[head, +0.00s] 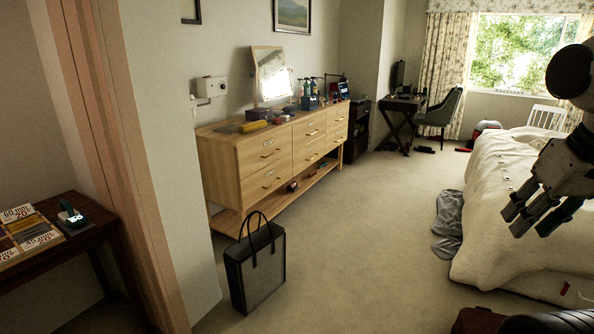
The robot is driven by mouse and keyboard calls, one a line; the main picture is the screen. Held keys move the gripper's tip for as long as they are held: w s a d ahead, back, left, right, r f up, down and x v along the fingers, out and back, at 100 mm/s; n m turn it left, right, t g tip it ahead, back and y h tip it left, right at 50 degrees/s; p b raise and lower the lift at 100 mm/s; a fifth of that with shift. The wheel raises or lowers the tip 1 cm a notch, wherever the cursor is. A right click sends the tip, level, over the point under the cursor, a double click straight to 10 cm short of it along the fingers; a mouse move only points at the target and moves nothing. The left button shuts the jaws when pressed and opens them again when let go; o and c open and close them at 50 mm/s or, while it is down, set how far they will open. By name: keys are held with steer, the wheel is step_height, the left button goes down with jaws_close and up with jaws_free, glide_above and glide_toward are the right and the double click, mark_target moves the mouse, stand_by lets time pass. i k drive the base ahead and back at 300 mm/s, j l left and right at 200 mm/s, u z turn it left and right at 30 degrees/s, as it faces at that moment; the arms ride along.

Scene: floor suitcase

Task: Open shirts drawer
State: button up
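A light wooden dresser (228,178) stands along the left wall in the head view. Its front has two rows of drawers, such as the near upper drawer (264,155) and the near lower drawer (267,183), each with a small bar handle. All the drawers look shut. Small pale labels show on the fronts, too small to read, so I cannot tell which is the shirts drawer. My gripper (537,214) is at the right edge, above the bed and far from the dresser. Its fingers look spread and hold nothing that I can see.
A dark tote bag (256,275) stands on the carpet before the dresser's near end. A door frame and a dark side table (80,243) are at left. The bed (502,225) and a grey cloth (448,222) are at right. Carpet between is clear.

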mark_target(252, 157)
steer(key=i, duration=2.45)
steer(key=i+u, duration=0.2)
steer(key=u, duration=0.2)
steer(key=i+l+u, duration=0.1)
steer(key=i+u, duration=0.15)
steer(key=u, duration=0.15)
steer(key=i+l+u, duration=0.15)
steer(key=u, duration=0.4)
